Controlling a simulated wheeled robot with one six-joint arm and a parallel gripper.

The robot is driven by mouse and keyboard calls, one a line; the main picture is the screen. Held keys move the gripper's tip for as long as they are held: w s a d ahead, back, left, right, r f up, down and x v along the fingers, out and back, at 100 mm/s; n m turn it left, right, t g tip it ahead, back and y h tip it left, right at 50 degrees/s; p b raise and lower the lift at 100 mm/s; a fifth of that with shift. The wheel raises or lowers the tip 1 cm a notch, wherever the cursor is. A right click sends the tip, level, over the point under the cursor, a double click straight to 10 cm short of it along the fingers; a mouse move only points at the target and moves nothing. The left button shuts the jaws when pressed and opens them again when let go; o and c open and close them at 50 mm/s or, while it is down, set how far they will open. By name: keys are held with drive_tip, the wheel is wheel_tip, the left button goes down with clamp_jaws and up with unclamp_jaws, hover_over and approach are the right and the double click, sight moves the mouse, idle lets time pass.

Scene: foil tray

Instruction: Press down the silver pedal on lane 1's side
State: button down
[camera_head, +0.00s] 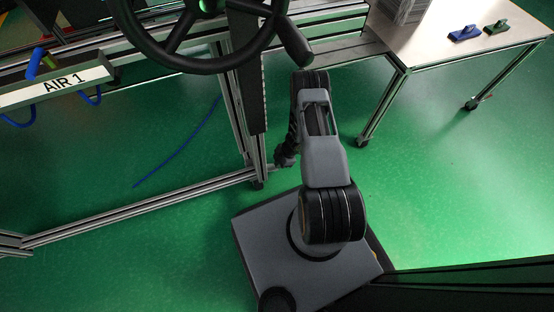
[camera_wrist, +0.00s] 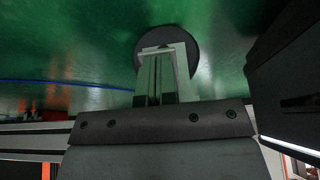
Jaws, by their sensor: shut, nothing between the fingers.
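My gripper (camera_head: 284,158) shows only as a dark shape at the end of my arm, left of the arm link and close to the foot of the aluminium post. My arm covers part of it, and its fingertips are not clear. It is shut, and I see nothing held. I cannot make out the silver pedal for certain in either view. The wrist view shows a dark plate with several screws across the middle, and beyond it a pale grooved upright on a round dark disc. I cannot tell whether either belongs to the pedal.
A black handwheel (camera_head: 200,62) hangs above the frame. A sign reading AIR 1 (camera_head: 64,85) is at left, with blue hoses. A low aluminium rail (camera_head: 140,208) runs left from the post. A table (camera_head: 420,50) at upper right holds blue (camera_head: 463,33) and green (camera_head: 496,27) items.

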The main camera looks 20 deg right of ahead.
drive_tip(key=shift+f, duration=0.3)
idle(0.5)
drive_tip(key=d+r+p, duration=0.6)
drive_tip(key=d+r, duration=0.3)
drive_tip(key=r, duration=0.1)
drive_tip(key=shift+s+r, duration=0.15)
drive_tip(key=shift+s, duration=0.2)
idle(0.4)
